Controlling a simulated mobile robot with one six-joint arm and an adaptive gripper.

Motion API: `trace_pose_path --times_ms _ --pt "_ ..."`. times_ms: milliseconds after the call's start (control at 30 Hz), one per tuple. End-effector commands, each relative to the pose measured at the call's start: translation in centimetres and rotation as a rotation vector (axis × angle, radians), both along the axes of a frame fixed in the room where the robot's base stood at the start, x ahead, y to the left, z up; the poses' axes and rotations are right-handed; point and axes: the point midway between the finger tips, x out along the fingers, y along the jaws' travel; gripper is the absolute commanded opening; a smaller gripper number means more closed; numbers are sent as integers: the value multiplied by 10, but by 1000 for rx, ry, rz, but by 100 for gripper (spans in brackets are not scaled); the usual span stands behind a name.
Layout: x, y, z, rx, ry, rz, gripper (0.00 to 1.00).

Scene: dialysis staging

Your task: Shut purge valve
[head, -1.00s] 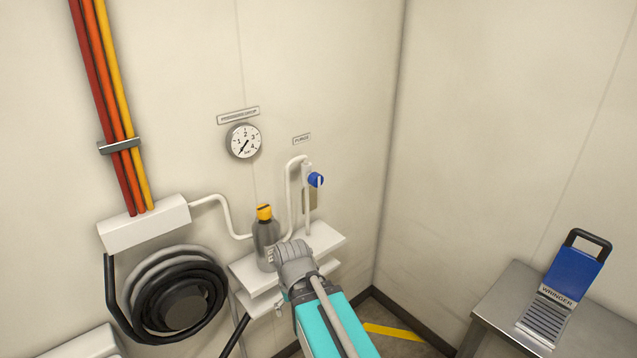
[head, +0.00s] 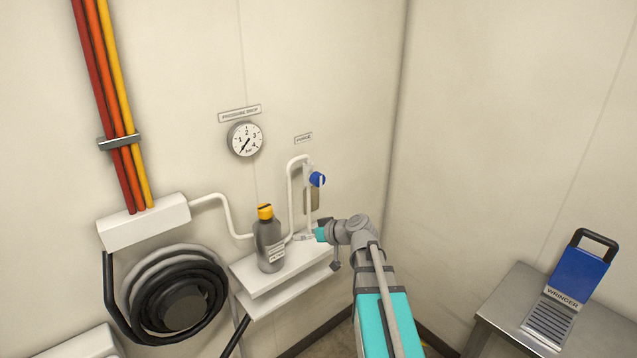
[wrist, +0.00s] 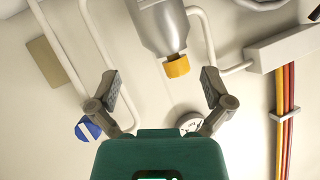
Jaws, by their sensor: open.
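The purge valve's blue handle (head: 317,179) is on a white pipe below the small purge label (head: 303,138) on the wall. In the wrist view the blue handle (wrist: 88,130) shows at the lower left, outside the jaws and beside the left finger. My gripper (head: 308,236) is above the right part of the shelf, below the handle in the head view, and its fingers are small and hard to make out there. In the wrist view my gripper (wrist: 164,90) has its fingers wide apart with nothing between them. The handle's exact angle is hard to tell.
A grey bottle (head: 269,247) with a yellow cap stands on the white shelf (head: 262,290), left of my gripper. A pressure gauge (head: 244,140) is on the wall, and a hose reel (head: 180,305) is at left. A steel table (head: 500,310) with a blue wringer (head: 578,275) is at right.

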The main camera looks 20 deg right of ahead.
Motion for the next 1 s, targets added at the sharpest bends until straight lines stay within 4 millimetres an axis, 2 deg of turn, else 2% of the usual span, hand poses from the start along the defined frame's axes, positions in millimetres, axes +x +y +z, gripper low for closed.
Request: trace_pose_path --times_ms 33,200,300,433,600,1000 --pt "10 -18 7 13 -65 -29 100" --pt "28 -75 38 38 -275 -135 100" --pt "33 -106 52 40 -369 -199 100" --pt "35 -135 64 38 -449 -264 100" --pt "36 -150 71 35 -489 -298 100" --pt "37 -149 71 36 -490 -298 100"
